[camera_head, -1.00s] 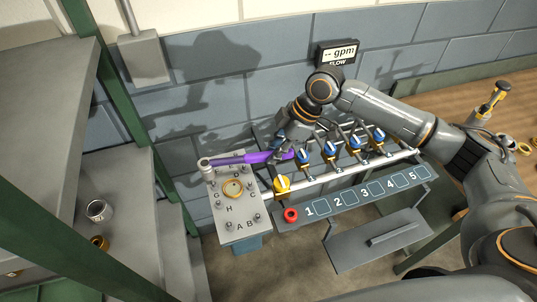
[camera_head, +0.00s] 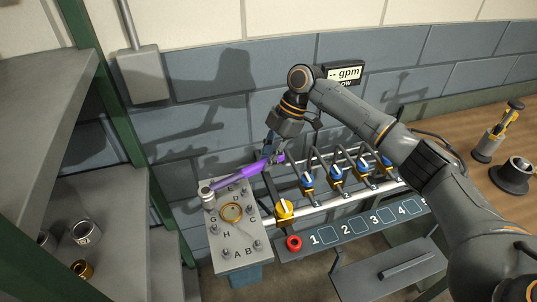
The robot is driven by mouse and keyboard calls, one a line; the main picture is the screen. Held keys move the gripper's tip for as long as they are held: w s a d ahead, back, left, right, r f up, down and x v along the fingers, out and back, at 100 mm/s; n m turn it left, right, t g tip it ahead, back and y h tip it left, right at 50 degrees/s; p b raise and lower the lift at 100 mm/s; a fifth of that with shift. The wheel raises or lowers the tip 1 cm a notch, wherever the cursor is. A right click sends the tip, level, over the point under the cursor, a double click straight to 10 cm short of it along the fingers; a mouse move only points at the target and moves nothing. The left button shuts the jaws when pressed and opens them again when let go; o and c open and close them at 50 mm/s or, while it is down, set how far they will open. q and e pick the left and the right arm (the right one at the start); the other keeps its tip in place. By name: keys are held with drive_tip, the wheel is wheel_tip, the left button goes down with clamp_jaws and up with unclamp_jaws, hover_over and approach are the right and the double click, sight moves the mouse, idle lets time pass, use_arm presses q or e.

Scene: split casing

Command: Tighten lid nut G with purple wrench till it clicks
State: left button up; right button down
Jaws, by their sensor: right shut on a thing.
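The purple wrench (camera_head: 238,178) reaches from the upper left of the grey lid plate up to the right. Its silver socket head (camera_head: 207,194) stands at the plate's upper-left edge, just above the letter G (camera_head: 213,219). The head hides what is under it, so I cannot tell whether it is seated on lid nut G. My right gripper (camera_head: 272,157) is shut on the wrench near the handle's far end. The lid plate (camera_head: 241,263) carries several small nuts, letters and a brass ring (camera_head: 231,212). My left gripper is not in view.
A yellow knob (camera_head: 284,208) and a red ring (camera_head: 294,243) sit right of the plate. Blue-handled valves (camera_head: 336,173) line the pipe under my right arm. Shelves with a green post (camera_head: 122,140) stand left.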

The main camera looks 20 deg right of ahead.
drive_tip(key=shift+a+f, duration=0.1)
use_arm(q)
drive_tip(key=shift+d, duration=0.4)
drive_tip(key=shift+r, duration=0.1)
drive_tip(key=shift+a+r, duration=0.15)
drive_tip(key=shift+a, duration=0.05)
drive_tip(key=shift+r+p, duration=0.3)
drive_tip(key=shift+p, duration=0.25)
